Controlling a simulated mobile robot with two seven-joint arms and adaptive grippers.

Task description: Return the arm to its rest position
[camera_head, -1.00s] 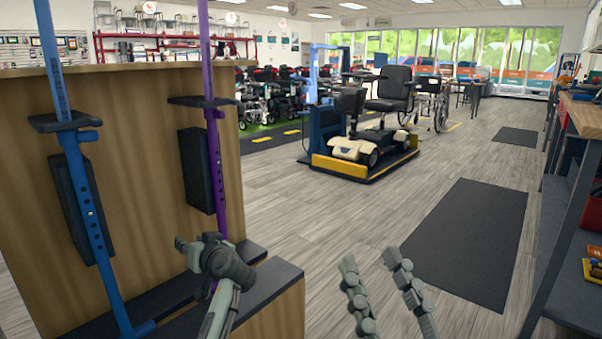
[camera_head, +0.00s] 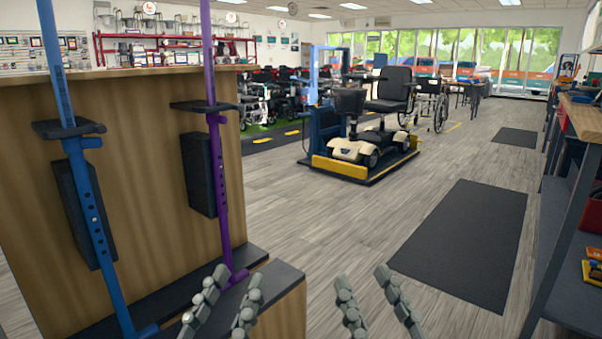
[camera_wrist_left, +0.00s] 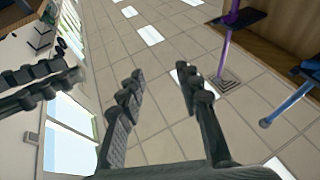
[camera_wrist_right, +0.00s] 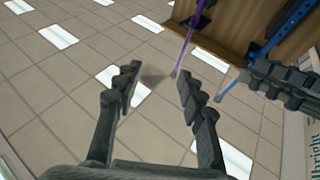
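My left gripper (camera_head: 238,280) is low in the head view, in front of the dark base of the wooden stand. Its two fingers are apart with nothing between them, and the left wrist view also shows them apart and empty (camera_wrist_left: 158,78). My right gripper (camera_head: 362,282) is to its right, over the wood-look floor. Its fingers are also apart and empty, as in the right wrist view (camera_wrist_right: 158,76). The two grippers are side by side with a gap between them, fingers pointing up in the picture. Most of both arms is out of the head view.
A wooden stand (camera_head: 150,105) at left holds a blue pole (camera_head: 85,190) and a purple pole (camera_head: 219,180) upright, close to my left gripper. A shelf unit (camera_head: 568,215) stands at right. A mobility scooter (camera_head: 357,145) is farther back. The floor between is clear, with dark mats (camera_head: 465,240).

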